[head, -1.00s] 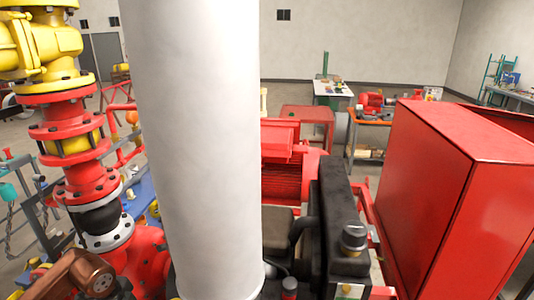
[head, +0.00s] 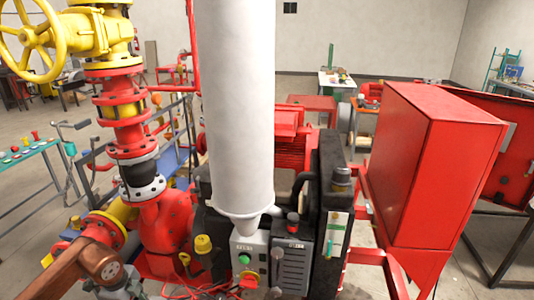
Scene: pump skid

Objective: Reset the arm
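Neither of my grippers shows in the head view, and no part of my arms can be made out with certainty. The pump skid fills the middle of the view. A tall white cylinder (head: 238,110) stands upright in front. Below it are a grey control box (head: 249,262) with a green button and a dark panel (head: 292,262) with a red-topped knob. The red pump body (head: 167,222) and a stack of red and yellow flanged pipe fittings (head: 128,110) stand left of the cylinder.
A yellow handwheel (head: 33,38) juts out at upper left. A copper-coloured pipe (head: 70,265) reaches in at lower left. A large red cabinet (head: 425,160) stands at right. A green-topped table (head: 30,152) is at far left. Open floor shows at left and right.

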